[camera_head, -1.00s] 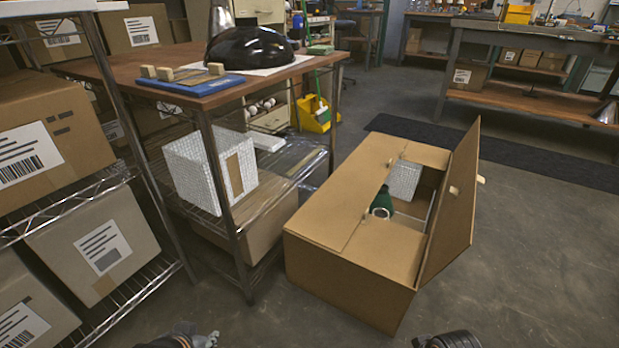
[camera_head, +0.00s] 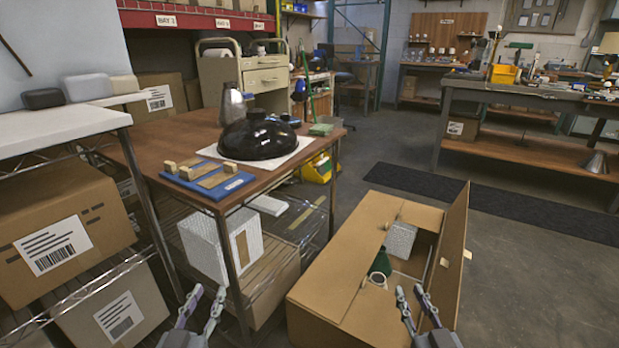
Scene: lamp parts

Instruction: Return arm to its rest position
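My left gripper (camera_head: 205,292) is at the bottom of the head view, left of the cardboard box, with its two fingers spread and nothing between them. My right gripper (camera_head: 409,290) is at the bottom right, in front of the near end of the open cardboard box (camera_head: 335,250) in the view. Its fingers are also spread and empty. The box stands on the floor with one long flap raised. Inside it show a green item (camera_head: 381,262) and a white wrapped block (camera_head: 400,240). Both forearms are mostly cut off by the lower edge.
A wooden table (camera_head: 180,130) at left bears a glossy black dome (camera_head: 258,138) and a blue tray (camera_head: 207,184) with small wooden blocks. A wrapped block (camera_head: 205,245) sits on its lower shelf. A wire shelf with cartons (camera_head: 60,230) stands far left.

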